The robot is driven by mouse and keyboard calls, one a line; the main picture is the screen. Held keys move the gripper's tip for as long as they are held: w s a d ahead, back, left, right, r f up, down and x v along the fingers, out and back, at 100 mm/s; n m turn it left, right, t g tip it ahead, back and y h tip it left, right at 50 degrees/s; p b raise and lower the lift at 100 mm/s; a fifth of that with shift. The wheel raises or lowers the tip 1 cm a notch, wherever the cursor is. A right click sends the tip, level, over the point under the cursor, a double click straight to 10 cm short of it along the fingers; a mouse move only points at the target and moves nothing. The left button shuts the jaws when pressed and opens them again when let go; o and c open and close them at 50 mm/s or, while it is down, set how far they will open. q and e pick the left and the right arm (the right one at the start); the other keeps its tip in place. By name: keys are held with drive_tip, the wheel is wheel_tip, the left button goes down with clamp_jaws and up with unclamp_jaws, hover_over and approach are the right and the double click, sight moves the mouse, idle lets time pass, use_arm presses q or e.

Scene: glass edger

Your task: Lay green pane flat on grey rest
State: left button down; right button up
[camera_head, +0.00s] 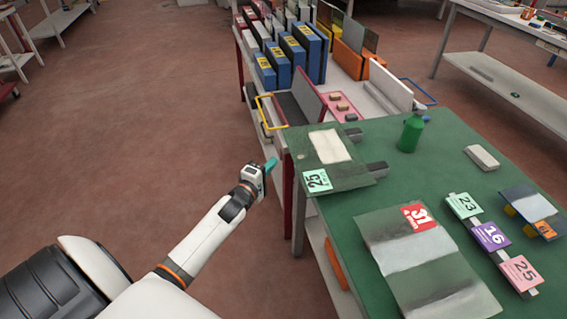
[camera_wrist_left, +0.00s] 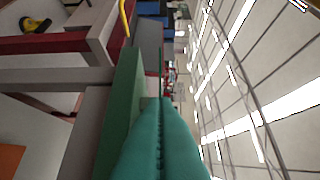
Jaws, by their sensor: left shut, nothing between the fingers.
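Contact under the pane is hidden. A pale patch shows on its middle. My left gripper (camera_head: 271,164) is shut and empty, out beside the table's left edge, apart from the pane. Its teal fingers meet in the left wrist view (camera_wrist_left: 158,103). My right gripper is not in view.
On the green table (camera_head: 345,222) lie another pane with a red "31" tag (camera_head: 397,245), a green bottle (camera_head: 410,132), a pale block (camera_head: 482,157) and tagged plates (camera_head: 490,237). A rack with blue boxes (camera_head: 292,52) stands behind. Floor left of the table is clear.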

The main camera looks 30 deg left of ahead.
sight(303, 159)
use_arm(q)
drive_tip(key=shift+w+d, duration=1.35)
drive_tip(key=shift+w, duration=0.1)
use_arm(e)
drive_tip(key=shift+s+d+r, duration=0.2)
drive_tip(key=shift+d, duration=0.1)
use_arm(q)
drive_tip(key=w+d, duration=0.4)
drive_tip(key=shift+w, duration=0.3)
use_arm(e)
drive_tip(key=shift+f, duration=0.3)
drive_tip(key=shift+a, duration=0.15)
